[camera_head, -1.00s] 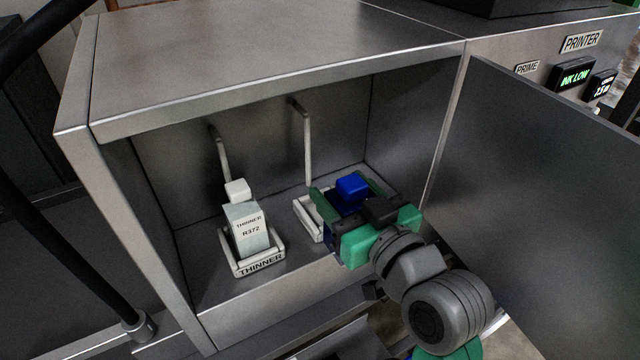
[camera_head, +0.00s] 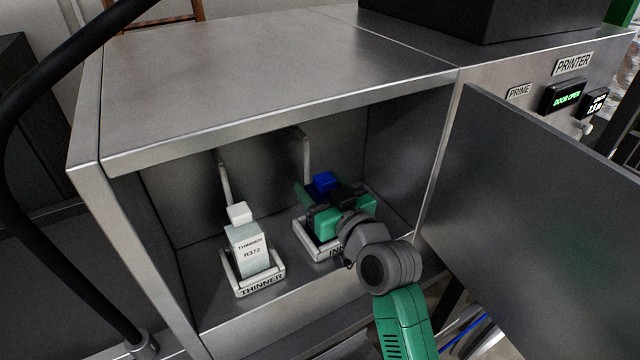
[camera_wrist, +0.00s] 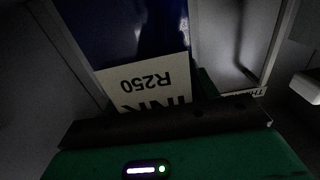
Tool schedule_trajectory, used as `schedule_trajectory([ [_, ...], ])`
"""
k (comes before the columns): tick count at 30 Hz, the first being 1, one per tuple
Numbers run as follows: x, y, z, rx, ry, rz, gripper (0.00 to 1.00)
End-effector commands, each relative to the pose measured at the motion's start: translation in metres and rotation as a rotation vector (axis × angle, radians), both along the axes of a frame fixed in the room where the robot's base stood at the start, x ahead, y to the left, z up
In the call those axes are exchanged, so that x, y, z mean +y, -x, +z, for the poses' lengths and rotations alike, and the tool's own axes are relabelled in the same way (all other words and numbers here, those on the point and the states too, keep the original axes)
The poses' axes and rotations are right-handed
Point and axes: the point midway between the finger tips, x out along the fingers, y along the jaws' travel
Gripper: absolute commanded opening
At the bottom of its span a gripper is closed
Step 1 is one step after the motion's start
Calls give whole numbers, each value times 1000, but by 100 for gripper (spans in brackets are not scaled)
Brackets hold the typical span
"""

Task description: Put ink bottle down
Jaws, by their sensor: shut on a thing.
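The ink bottle (camera_head: 325,181) is dark blue with a blue cap and stands in the right part of the open cabinet. In the wrist view the blue bottle (camera_wrist: 105,28) fills the upper left, with a white label reading INK R250 upside down. My green and black gripper (camera_head: 328,198) is shut on the bottle. The bottle is over or in the white ink tray (camera_head: 303,238), whose front label is partly hidden by my gripper. I cannot tell whether the bottle's base touches the tray, because my gripper hides it.
A thinner bottle (camera_head: 246,248) with a white cap stands in its own white tray (camera_head: 262,290) to the left. Thin pipes (camera_head: 306,158) rise behind both trays. The open cabinet door (camera_head: 530,220) is close on the right. A printer display (camera_head: 567,97) reads DOOR OPEN.

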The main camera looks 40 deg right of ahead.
Motion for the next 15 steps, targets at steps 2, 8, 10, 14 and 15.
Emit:
schedule_trajectory([
  [2, 0, 0, 2, -3, 2, 0, 17],
  [8, 0, 0, -3, -3, 2, 0, 17],
  [10, 0, 0, -2, -1, 1, 0, 71],
  [14, 0, 0, -2, -1, 1, 0, 79],
  [15, 0, 0, -2, -1, 1, 0, 79],
])
